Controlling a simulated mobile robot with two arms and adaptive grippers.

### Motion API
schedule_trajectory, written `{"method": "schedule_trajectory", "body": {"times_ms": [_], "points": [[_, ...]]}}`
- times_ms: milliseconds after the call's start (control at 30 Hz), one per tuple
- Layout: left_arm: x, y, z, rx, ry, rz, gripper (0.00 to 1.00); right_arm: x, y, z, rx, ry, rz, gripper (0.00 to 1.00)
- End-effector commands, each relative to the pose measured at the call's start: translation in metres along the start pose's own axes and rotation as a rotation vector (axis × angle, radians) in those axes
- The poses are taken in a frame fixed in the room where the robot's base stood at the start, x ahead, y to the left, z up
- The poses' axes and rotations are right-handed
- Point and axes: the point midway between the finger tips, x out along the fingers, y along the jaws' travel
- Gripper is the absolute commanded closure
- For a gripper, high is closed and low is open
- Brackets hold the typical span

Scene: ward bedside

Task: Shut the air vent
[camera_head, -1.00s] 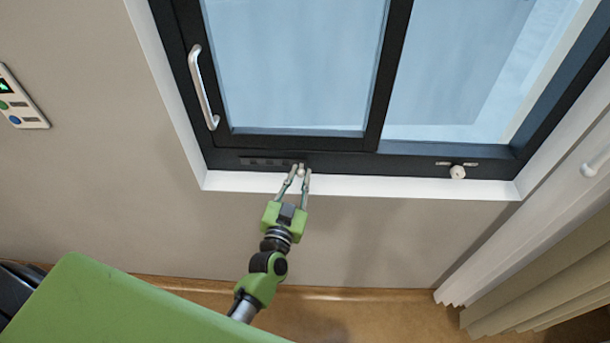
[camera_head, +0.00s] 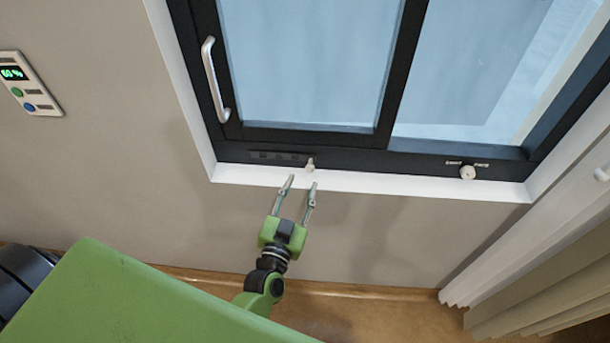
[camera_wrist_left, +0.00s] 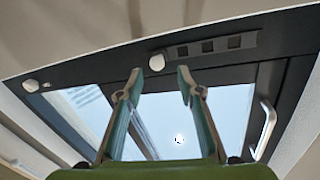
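The air vent (camera_head: 275,155) is a short row of dark slots in the black lower window frame. Its small pale knob (camera_head: 310,164) sits at the right end of the slots in the head view. My left gripper (camera_head: 302,183) is open and empty, below and apart from this knob. In the left wrist view the knob (camera_wrist_left: 156,62) shows between the spread fingertips (camera_wrist_left: 160,71), and the slots (camera_wrist_left: 210,46) look dark, to its right. Whether the slots are open behind is hard to tell. My right gripper is in neither view.
A second round knob (camera_head: 467,172) with small marks is on the frame at the right. A silver handle (camera_head: 215,80) is on the left sash. A white sill (camera_head: 380,185) runs below. A wall panel (camera_head: 28,85) hangs left; curtains (camera_head: 560,230) hang right.

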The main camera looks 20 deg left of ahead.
Motion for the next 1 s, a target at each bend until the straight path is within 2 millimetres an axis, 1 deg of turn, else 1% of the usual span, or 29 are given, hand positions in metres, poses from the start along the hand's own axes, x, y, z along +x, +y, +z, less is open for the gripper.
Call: {"method": "schedule_trajectory", "body": {"times_ms": [33, 200, 300, 400, 533, 1000], "points": [[-0.012, 0.0, 0.001, 0.0, -0.003, 0.001, 0.66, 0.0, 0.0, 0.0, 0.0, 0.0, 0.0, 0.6], [-0.042, -0.001, 0.001, 0.0, -0.002, 0.0, 0.66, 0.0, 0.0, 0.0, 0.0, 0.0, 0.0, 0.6], [-0.053, -0.001, 0.001, 0.002, -0.001, 0.0, 0.66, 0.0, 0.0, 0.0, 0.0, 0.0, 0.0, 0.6], [-0.06, -0.001, 0.0, 0.0, 0.0, -0.001, 0.66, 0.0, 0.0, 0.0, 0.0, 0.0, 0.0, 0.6], [-0.063, -0.002, 0.0, 0.0, 0.002, -0.002, 0.66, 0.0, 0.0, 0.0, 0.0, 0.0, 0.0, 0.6], [-0.063, -0.001, 0.0, 0.0, 0.0, -0.001, 0.66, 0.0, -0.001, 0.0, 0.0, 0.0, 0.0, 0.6]]}}
